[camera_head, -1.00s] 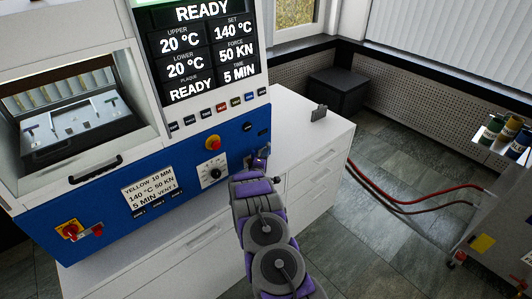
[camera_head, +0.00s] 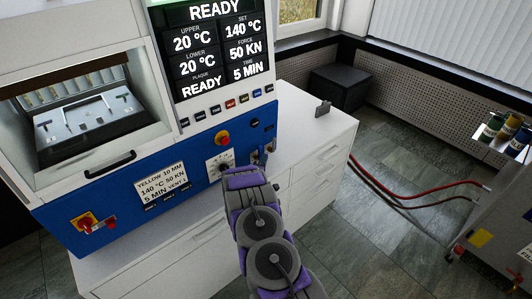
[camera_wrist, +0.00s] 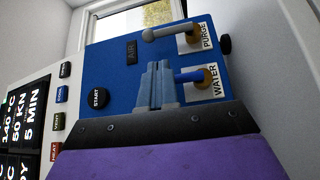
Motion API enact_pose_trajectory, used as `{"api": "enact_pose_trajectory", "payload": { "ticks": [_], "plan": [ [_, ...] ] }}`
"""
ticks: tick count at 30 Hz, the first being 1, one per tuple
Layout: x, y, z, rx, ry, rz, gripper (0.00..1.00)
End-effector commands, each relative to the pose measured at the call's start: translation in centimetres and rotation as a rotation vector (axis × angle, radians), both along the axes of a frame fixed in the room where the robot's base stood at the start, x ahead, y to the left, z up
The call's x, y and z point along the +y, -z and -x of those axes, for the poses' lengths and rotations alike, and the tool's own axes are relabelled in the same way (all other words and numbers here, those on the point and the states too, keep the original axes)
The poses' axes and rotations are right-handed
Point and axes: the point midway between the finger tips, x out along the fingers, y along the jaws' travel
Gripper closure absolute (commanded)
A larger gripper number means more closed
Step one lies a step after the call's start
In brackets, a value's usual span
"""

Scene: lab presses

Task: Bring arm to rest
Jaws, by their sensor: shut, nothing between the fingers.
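My arm (camera_head: 262,230), purple and grey, reaches up from the bottom of the head view toward the right end of the press's blue panel (camera_head: 190,182). My gripper (camera_wrist: 158,72) shows in the wrist view with its grey-blue fingers together and nothing between them. It is in front of the blue panel, just left of the blue WATER valve lever (camera_wrist: 192,76). I cannot tell whether it touches the lever. The grey PURGE lever (camera_wrist: 168,32) is above it. In the head view the fingertips are hard to make out beyond the purple wrist.
The press screen (camera_head: 220,50) reads READY. A red button (camera_head: 222,138) and a dial (camera_head: 220,163) sit left of my wrist. The white counter (camera_head: 305,130) is mostly clear on the right. Red hoses (camera_head: 405,198) cross the floor to a cart (camera_head: 500,225).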

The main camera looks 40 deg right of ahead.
Motion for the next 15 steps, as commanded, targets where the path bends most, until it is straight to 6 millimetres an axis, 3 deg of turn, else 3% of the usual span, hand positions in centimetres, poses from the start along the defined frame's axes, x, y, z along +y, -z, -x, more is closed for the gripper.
{"api": "enact_pose_trajectory", "payload": {
  "ticks": [6, 15],
  "plan": [
    [2.3, 0.4, 2.5, 0.005, 0.002, -0.009, 1.00],
    [5.1, 0.3, 4.3, 0.003, 0.004, -0.001, 1.00]
  ]
}}
